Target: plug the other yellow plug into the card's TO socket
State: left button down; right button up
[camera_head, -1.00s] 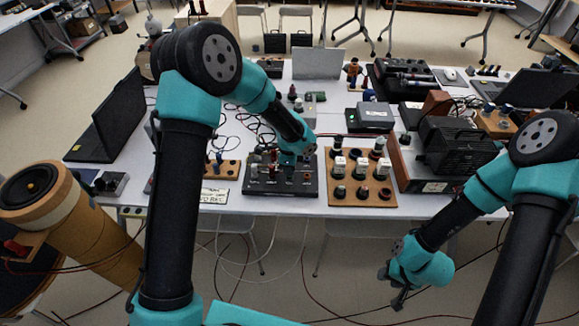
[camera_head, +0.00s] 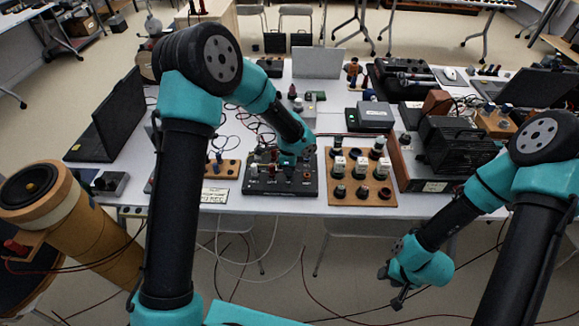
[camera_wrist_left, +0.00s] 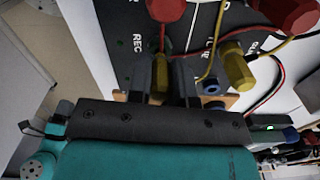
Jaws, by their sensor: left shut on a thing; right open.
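Another yellow plug (camera_wrist_left: 236,66) stands to the right of the fingers. I cannot tell whether the held plug is seated, and the TO socket is not clearly visible. My right gripper (camera_head: 392,287) is open and empty, in front of the table.
Red plugs (camera_wrist_left: 292,14) and a red plug (camera_wrist_left: 166,9) crowd the card, with cables between them. A wooden board (camera_head: 345,198) with several terminals stands to the right. A smaller wooden strip (camera_head: 228,168) and a white label (camera_head: 214,195) are at the left.

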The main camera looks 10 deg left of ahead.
pick_arm(q)
jog(key=shift+f, duration=0.7)
jog(key=c, duration=0.9)
grip_release()
jog(key=shift+c, duration=0.2)
jog(key=shift+r, duration=0.15)
jog(key=shift+r, duration=3.65)
